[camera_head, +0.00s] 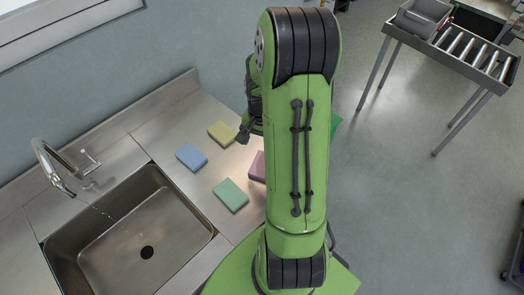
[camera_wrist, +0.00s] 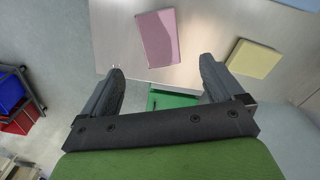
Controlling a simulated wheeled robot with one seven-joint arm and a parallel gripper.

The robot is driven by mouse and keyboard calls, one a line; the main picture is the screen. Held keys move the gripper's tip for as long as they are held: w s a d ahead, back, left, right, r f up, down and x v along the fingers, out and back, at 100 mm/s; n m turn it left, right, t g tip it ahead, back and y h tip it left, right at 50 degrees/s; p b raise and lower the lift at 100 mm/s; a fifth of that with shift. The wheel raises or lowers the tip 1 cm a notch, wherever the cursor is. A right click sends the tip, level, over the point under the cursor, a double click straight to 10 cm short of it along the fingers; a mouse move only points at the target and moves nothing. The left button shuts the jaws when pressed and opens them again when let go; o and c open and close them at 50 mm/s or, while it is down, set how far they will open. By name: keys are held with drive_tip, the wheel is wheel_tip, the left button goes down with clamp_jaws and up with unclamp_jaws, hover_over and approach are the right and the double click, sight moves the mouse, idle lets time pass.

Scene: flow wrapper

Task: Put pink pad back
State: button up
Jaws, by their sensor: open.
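The pink pad (camera_head: 258,167) lies on the steel counter beside the sink, partly hidden behind my green arm in the head view. In the wrist view the whole pink pad (camera_wrist: 157,38) shows flat on the counter, beyond my fingertips. My gripper (camera_wrist: 160,82) is open and empty, its two dark fingers spread apart and not touching the pad. In the head view part of my gripper (camera_head: 244,133) shows left of the arm, near the yellow pad.
A yellow pad (camera_head: 222,133), a blue pad (camera_head: 191,157) and a green pad (camera_head: 230,195) lie on the counter (camera_head: 170,120). The sink (camera_head: 140,240) and faucet (camera_head: 55,165) are to the left. A roller stand (camera_head: 450,45) stands at the upper right, with open floor before it.

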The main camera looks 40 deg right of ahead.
drive_tip(key=a+r+n+t+h, duration=0.1)
drive_tip(key=a+r+n+t, duration=0.1)
drive_tip(key=a+r+n, duration=0.7)
drive_tip(key=s+a+r+n+t+y, duration=0.1)
drive_tip(key=s+a+r+n+t, duration=0.2)
drive_tip(key=s+a+r, duration=0.7)
drive_tip(key=shift+s+a+n+t, duration=0.3)
drive_tip(key=shift+s+a+n, duration=0.2)
drive_tip(key=shift+n, duration=0.1)
drive_tip(key=shift+r, duration=0.1)
